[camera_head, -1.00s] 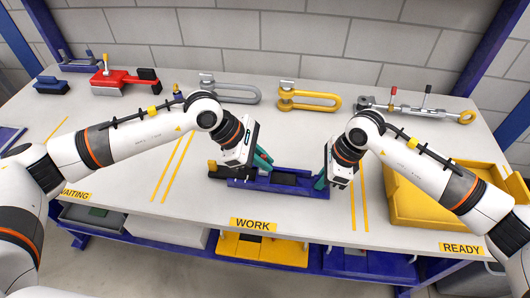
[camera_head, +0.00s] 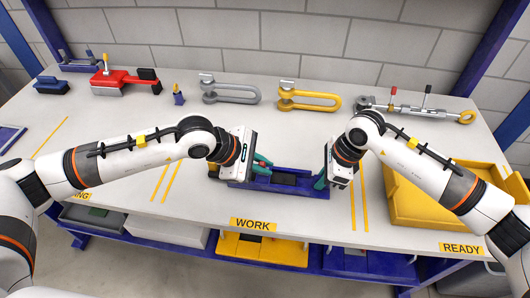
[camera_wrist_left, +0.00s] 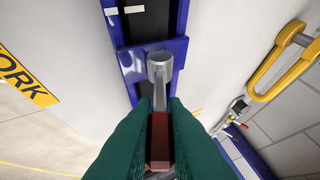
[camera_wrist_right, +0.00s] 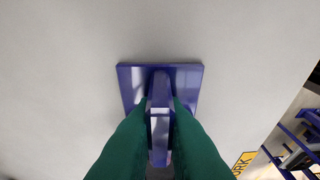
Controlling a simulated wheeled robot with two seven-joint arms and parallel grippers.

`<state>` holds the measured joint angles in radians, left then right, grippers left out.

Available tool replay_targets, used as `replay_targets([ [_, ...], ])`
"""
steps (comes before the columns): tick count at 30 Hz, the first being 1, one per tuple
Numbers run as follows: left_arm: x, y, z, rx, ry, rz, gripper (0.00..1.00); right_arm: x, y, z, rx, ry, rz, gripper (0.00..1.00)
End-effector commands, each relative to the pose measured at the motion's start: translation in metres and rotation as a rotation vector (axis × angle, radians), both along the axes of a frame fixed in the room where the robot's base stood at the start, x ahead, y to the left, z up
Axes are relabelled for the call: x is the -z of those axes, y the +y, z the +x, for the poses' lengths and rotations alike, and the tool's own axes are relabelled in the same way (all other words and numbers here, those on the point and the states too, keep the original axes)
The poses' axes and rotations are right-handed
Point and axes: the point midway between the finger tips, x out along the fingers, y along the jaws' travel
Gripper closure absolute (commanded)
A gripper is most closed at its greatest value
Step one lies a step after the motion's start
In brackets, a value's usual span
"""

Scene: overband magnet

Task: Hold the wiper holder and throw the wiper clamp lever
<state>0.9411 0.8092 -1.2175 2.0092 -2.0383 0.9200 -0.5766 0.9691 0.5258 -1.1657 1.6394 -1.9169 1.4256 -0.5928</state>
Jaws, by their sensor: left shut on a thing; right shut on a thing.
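The blue wiper holder (camera_head: 238,184) lies on the bench above the WORK label, with a black strip in its middle. It also shows in the left wrist view (camera_wrist_left: 178,48). My left gripper (camera_head: 262,166) is shut on the red grip of the clamp lever (camera_wrist_left: 160,135), low over the holder's left part. The lever's grey round end (camera_wrist_left: 159,66) points at the holder. My right gripper (camera_head: 321,180) is shut on a blue upright part (camera_wrist_right: 160,105) at the holder's right end, above a blue plate (camera_wrist_right: 188,78). The fingers hide much of both gripped parts.
Grey (camera_head: 230,93) and yellow (camera_head: 308,100) shackles, a red tool (camera_head: 125,82) and a metal turnbuckle (camera_head: 415,108) stand along the back. A yellow tray (camera_head: 425,215) lies at the right. The bench between holder and shackles is clear.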

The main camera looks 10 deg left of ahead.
Motion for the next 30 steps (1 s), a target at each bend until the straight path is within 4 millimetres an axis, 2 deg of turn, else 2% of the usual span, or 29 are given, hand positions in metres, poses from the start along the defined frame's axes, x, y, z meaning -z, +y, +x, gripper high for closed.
replay_targets([
  [3,0.002,0.001,-0.003,-0.002,-0.042,0.003,1.0,0.0,0.0,0.0,-0.001,0.0,0.0,1.0],
  [4,0.002,0.001,-0.002,-0.002,-0.041,0.003,0.83,0.0,0.0,0.0,-0.001,0.0,0.0,1.0],
  [8,0.002,0.001,-0.002,-0.002,-0.039,0.003,0.63,0.0,0.0,0.0,-0.001,0.0,0.0,1.0],
  [16,0.001,0.001,-0.002,-0.001,-0.039,0.001,0.63,0.0,0.0,0.0,-0.001,0.0,0.0,1.0],
  [20,-0.006,0.006,-0.004,-0.002,-0.039,0.0,0.63,0.0,0.0,0.0,-0.001,0.0,0.001,1.0],
  [30,-0.056,0.046,-0.027,-0.004,-0.041,0.003,0.63,0.0,0.0,0.0,0.0,0.0,0.001,1.0],
])
